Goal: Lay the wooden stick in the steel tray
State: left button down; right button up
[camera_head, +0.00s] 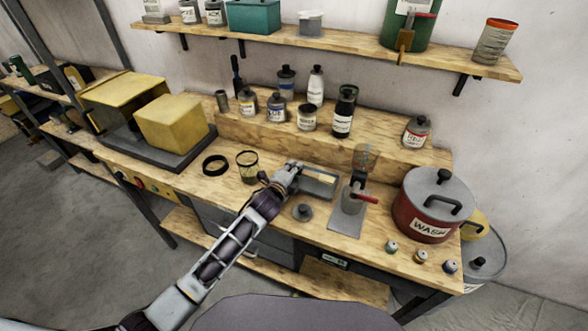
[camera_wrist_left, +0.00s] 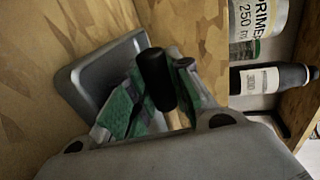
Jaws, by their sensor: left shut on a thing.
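The steel tray (camera_head: 322,188) lies on the bench, just right of my left gripper (camera_head: 292,170). In the left wrist view, the tray (camera_wrist_left: 84,84) sits beyond the fingers. My left gripper, in the wrist view (camera_wrist_left: 155,112), is shut on the wooden stick (camera_wrist_left: 155,72), which shows as a short dark cylinder between the green-and-grey finger pads, near the tray's edge. Its wood colour cannot be made out there. In the head view the hand hides most of the stick, and whether it touches the tray cannot be told. My right gripper is out of view.
A press-like stand with a red handle (camera_head: 364,197) is right of the tray, with a red WASH pot (camera_head: 408,211) beyond. Bottles line the raised shelf (camera_head: 388,150).

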pick_arm(q)
jog(key=shift+s+f, duration=0.25)
jog(key=shift+f, duration=0.55)
jog(key=c, duration=1.2)
grip_release()
jog(key=shift+f, duration=0.1)
jog(key=shift+s+f, duration=0.1)
jog(key=shift+s, duration=0.1)
jog(key=shift+r+v, duration=0.25)
jog(key=shift+v, duration=1.25)
jog(key=shift+r+v, duration=0.2)
jog(key=shift+v, duration=1.3)
jog(key=shift+s+a+r, duration=0.3)
jog(key=shift+s+r, duration=0.1)
jog(key=shift+r, duration=0.1)
jog(key=shift+s+r, duration=0.1)
jog(key=shift+r, duration=0.2)
